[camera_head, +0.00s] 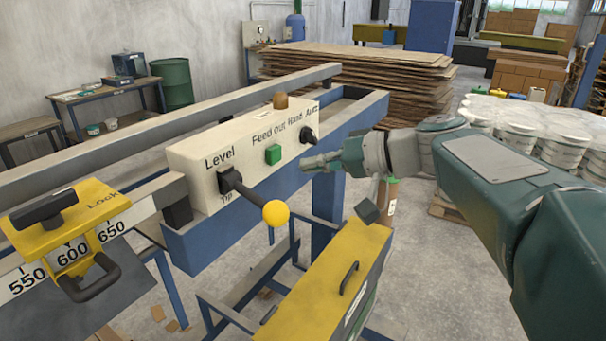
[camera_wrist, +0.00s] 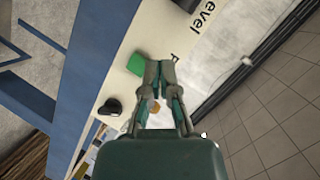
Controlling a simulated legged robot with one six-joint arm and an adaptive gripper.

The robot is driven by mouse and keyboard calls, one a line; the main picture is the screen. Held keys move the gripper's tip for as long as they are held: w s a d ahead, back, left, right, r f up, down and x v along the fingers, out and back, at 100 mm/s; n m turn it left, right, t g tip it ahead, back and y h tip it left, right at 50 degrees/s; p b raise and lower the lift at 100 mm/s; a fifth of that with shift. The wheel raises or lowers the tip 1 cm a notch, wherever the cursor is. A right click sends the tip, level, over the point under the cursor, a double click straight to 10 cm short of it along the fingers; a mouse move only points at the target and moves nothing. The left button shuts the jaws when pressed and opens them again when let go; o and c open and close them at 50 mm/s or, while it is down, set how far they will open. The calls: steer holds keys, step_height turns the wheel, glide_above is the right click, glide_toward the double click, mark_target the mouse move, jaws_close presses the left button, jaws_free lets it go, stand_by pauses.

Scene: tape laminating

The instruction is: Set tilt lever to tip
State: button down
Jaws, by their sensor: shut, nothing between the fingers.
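The tilt lever (camera_head: 250,195) is a black stick with a yellow ball knob (camera_head: 276,213) on the white control box (camera_head: 195,165). "Level" is printed above its pivot and "Tip" below. The stick points outward from the box; I cannot tell which setting it is at. My gripper (camera_head: 306,164) is shut and empty, in front of the box's right half, to the right of and above the yellow knob and apart from it. In the wrist view, my fingers (camera_wrist: 162,60) show beside the green button (camera_wrist: 136,63); only a black part near "Level" shows there, the yellow knob does not.
The box also has a green button (camera_head: 273,154) and a black Hand/Auto selector (camera_head: 308,135). A yellow clamp (camera_head: 75,225) stands on the ruler at left. A yellow-topped unit (camera_head: 340,262) with a handle lies below the lever. Open air separates gripper and knob.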

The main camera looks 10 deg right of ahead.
steer(key=shift+s+d+f+v, duration=0.3)
steer(key=shift+f+v, duration=0.75)
steer(key=shift+v, duration=3.9)
steer(key=s+a+f+m+g+h, duration=0.1)
steer(key=s+a+f+g+h, duration=0.1)
steer(key=s+a+f+h, duration=0.45)
steer(key=s+d+f+h, duration=0.3)
steer(key=s+f, duration=0.1)
steer(key=f, duration=0.2)
steer(key=s+d+f+t+h, duration=0.1)
steer(key=s+d+f+h, duration=0.2)
steer(key=f, duration=0.4)
steer(key=shift+s, duration=0.7)
